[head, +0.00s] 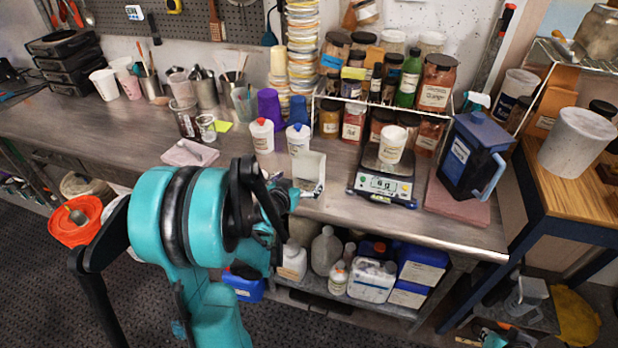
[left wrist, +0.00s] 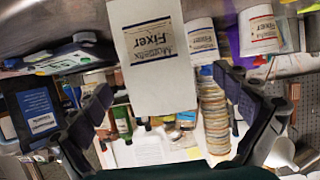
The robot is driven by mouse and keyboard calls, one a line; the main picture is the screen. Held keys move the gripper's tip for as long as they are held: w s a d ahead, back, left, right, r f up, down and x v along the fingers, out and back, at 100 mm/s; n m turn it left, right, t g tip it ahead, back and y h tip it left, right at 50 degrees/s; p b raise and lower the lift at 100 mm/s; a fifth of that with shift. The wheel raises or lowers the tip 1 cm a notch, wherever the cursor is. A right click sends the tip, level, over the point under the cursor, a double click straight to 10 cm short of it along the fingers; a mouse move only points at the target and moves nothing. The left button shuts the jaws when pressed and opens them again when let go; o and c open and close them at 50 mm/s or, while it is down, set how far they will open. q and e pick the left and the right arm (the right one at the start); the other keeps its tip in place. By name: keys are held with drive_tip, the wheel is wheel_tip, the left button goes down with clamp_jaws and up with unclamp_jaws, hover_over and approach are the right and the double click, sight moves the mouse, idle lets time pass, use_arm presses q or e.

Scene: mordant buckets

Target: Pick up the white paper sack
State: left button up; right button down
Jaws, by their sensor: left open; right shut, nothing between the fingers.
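The white paper sack (head: 312,168) stands near the front edge of the steel bench, partly hidden by my left gripper (head: 284,194). In the left wrist view the sack (left wrist: 152,50) appears upside down, with a "Mordant Fixer" label. My left gripper (left wrist: 165,88) is open there, one finger on each side of the picture, with the sack seen between and beyond them. I cannot tell the exact gap from fingers to sack. My right gripper is in neither view.
A red-capped white bottle (head: 262,136) and a blue-capped one (head: 299,138) stand just behind the sack. A scale (head: 382,186) with a white tub (head: 392,144) is to the right. A pinkish tray (head: 190,153) is to the left.

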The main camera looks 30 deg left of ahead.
sight(306, 174)
use_arm(q)
drive_tip(key=x, duration=0.2)
drive_tip(key=b+x, duration=0.1)
drive_tip(key=x, duration=0.4)
drive_tip(key=shift+w+d+r+b, duration=0.1)
drive_tip(key=shift+d+r+b, duration=0.1)
drive_tip(key=shift+r+b, duration=0.15)
drive_tip(key=shift+c, duration=0.6)
drive_tip(key=c, duration=1.3)
